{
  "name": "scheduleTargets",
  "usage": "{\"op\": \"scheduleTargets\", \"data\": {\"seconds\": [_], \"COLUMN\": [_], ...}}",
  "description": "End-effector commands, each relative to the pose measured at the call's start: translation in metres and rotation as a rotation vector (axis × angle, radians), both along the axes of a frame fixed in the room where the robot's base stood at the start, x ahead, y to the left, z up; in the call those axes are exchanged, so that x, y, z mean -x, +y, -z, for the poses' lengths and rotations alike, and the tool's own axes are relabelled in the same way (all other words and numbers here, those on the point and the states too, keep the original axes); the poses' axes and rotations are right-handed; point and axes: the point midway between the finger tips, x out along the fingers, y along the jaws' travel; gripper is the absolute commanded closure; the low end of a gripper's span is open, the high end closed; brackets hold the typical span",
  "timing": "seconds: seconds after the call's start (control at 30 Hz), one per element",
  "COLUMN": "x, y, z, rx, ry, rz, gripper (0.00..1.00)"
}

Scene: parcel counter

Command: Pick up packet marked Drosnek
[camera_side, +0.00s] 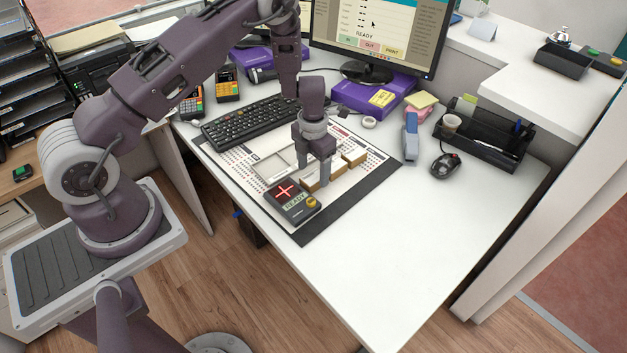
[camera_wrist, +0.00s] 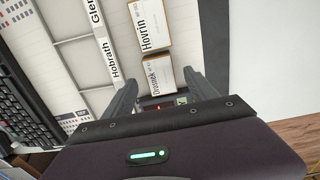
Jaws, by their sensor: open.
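Whether the fingers touch the packet cannot be told.
A packet marked Hovrin (camera_wrist: 150,28) lies just beyond Drosnek. A compartmented tray (camera_wrist: 104,48) labelled Hobrath is at its left. The keyboard (camera_side: 250,120) is behind; the front right counter is clear.

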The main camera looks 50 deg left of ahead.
Motion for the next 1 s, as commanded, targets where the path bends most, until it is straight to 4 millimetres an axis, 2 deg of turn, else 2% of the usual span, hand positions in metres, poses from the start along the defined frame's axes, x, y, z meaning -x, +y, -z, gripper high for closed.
{"op": "scheduleTargets", "data": {"seconds": [0.1, 0.33, 0.67, 0.9, 1.0], "x": [0.0, 0.0, 0.0, -0.001, -0.002], "y": [0.0, -0.001, -0.001, -0.001, -0.001], "z": [0.014, 0.016, 0.016, 0.014, -0.001], "rx": [0.0, 0.001, 0.001, 0.0, 0.0], "ry": [0.0, -0.001, -0.001, -0.001, -0.004], "rz": [0.0, 0.003, 0.003, 0.004, 0.005], "gripper": [0.34, 0.34, 0.98, 1.0, 1.0]}}
